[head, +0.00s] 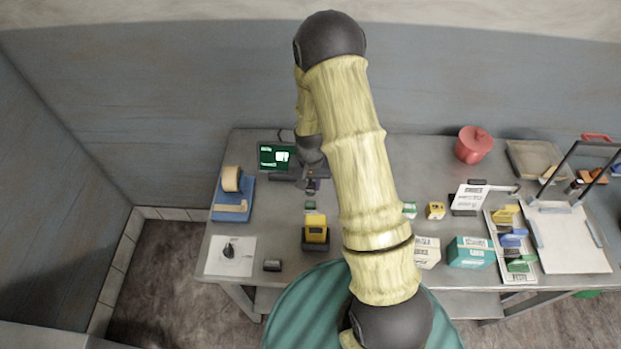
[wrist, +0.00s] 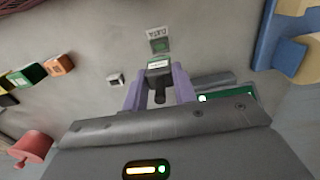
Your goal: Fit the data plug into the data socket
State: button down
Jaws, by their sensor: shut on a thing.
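My gripper (wrist: 159,88) has purple fingers and is shut on the data plug (wrist: 159,68), a dark block with a pale label and a black stub behind it. In the wrist view, the green data socket (wrist: 159,46) lies just ahead of the plug, in line with it, beside a "DATA" label (wrist: 157,33). I cannot tell whether plug and socket touch. In the head view, my gripper (head: 313,185) is low over the bench, and a small green patch that looks like the socket (head: 310,205) shows just in front of it. The plug is not clear there.
A monitor (head: 275,157) stands behind my gripper, left of it. A blue tape dispenser (head: 233,212) is at the left. A yellow device (head: 316,228) stands in front. A small grey block (wrist: 115,79) is beside the fingers. Boxes and a red pot (head: 473,145) are to the right.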

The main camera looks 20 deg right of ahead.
aim_at(311, 195)
jog(key=shift+f+b, duration=1.65)
jog(key=shift+f, duration=0.35)
jog(key=shift+f+b, duration=1.2)
jog(key=shift+f, duration=0.15)
dwell(1.0)
jog(key=c, duration=1.1)
grip_release()
jog(key=shift+o, duration=0.2)
jog(key=shift+r, duration=0.1)
notch_tip(311, 195, up, 17)
jog(key=b, duration=0.3)
jog(key=shift+r+b, duration=0.1)
jog(key=shift+b, duration=0.3)
